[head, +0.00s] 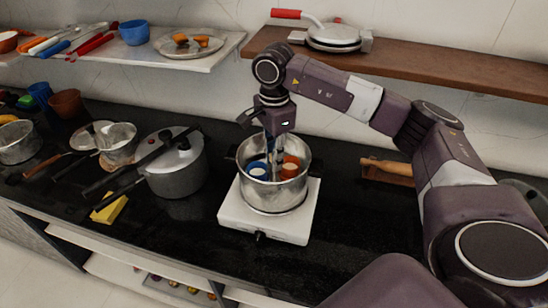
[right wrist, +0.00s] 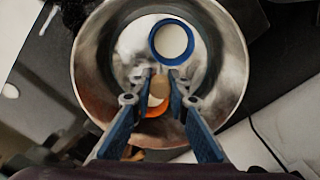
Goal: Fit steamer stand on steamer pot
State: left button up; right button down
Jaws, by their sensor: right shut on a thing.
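The steamer pot (head: 275,193) is an open metal pot standing on a white stove. It fills the middle of the right wrist view (right wrist: 95,62). My right gripper (head: 270,156) reaches down into it from above. Its fingertips (right wrist: 162,78) are shut on a small tan piece (right wrist: 161,90) inside the pot. I cannot tell whether that piece belongs to the steamer stand, and I cannot make out a separate stand. A blue-rimmed round thing with a white middle (head: 257,172) lies in the pot. An orange one with white (head: 290,168) is partly hidden by the fingers. My left gripper is not in view.
The white stove (head: 232,217) stands near the counter's front edge. A lidded grey pot (head: 178,178) with dark handles stands to its left. A wooden roller-like thing (head: 388,168) lies to the right. A wooden shelf (head: 425,65) runs behind my right arm. Black counter lies bare beside the stove.

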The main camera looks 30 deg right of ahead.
jog(key=c, duration=1.8)
grip_release()
jog(key=shift+o, duration=0.6)
jog(key=o, duration=0.5)
jog(key=shift+c, duration=0.2)
notch_tip(320, 180, up, 18)
jog(key=p, duration=1.1)
jog(key=shift+p, duration=0.3)
jog(key=shift+f, duration=0.2)
